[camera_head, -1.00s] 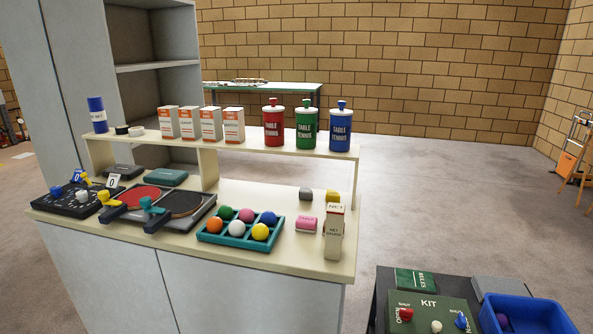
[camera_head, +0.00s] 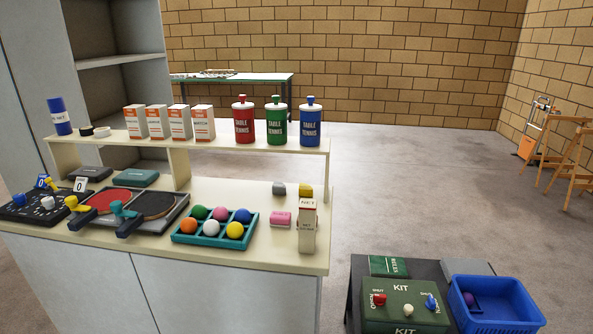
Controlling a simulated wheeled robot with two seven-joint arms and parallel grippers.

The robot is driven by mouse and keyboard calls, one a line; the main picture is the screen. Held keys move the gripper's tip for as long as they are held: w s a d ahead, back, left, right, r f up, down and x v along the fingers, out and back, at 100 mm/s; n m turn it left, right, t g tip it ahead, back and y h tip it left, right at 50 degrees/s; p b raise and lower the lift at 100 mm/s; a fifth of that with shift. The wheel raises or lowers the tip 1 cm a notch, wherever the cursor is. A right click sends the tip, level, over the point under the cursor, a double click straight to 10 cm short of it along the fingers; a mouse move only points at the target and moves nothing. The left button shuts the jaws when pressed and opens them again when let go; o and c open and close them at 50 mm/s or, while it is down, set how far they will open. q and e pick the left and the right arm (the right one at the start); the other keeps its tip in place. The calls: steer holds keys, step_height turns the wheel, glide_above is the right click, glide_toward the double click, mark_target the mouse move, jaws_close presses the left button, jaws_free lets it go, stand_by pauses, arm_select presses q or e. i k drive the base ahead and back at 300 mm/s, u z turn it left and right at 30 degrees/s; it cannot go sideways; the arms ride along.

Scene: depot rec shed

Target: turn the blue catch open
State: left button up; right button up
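The blue catch (camera_head: 431,302) is a small blue knob at the right of the top of a green kit box (camera_head: 405,325). The box sits low at the right of the camera_head view, on a dark stand. Small white lettering by the catch seems to read SHUT above it; its exact turn is too small to tell. A red catch (camera_head: 380,299) is at the left of the same box, with SHUT and OPEN lettering by it. A pale round knob (camera_head: 408,310) sits between the two catches. Neither of my grippers is in view.
A blue basket (camera_head: 497,325) with a dark ball stands close to the kit box's right. A green book (camera_head: 388,266) and a grey case (camera_head: 465,268) lie behind it. A cream counter (camera_head: 260,258) with bats, balls and boxes stands left. Open floor lies beyond.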

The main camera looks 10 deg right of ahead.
mark_target(431, 303)
steer(key=z, duration=1.2)
